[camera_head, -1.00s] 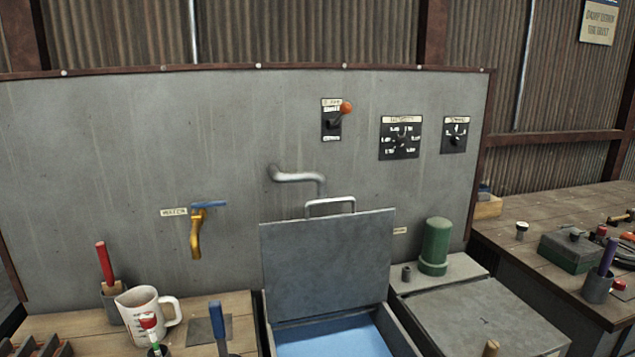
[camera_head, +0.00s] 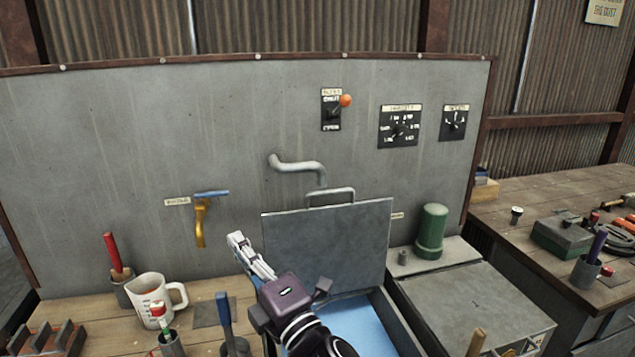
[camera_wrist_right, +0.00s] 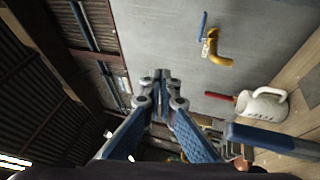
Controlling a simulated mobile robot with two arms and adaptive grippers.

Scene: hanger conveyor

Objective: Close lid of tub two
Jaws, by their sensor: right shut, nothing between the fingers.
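A tub with blue inside (camera_head: 357,322) stands at the lower middle of the head view. Its grey lid (camera_head: 335,243) stands raised and open at the back, with a metal handle (camera_head: 330,193) on its top edge. A second tub to the right has a flat grey lid (camera_head: 475,305) that lies closed. I cannot read which tub is number two. My right gripper (camera_head: 238,240) is shut and empty, just left of the raised lid and apart from it. It also shows in the right wrist view (camera_wrist_right: 161,76). My left gripper is not in view.
A white mug (camera_head: 150,300), a red-handled tool (camera_head: 112,255) and a blue-handled tool (camera_head: 224,315) stand on the wooden bench at left. A yellow tap (camera_head: 201,225) and a bent pipe (camera_head: 297,166) stick out from the panel. A green cylinder (camera_head: 432,230) stands behind the closed lid.

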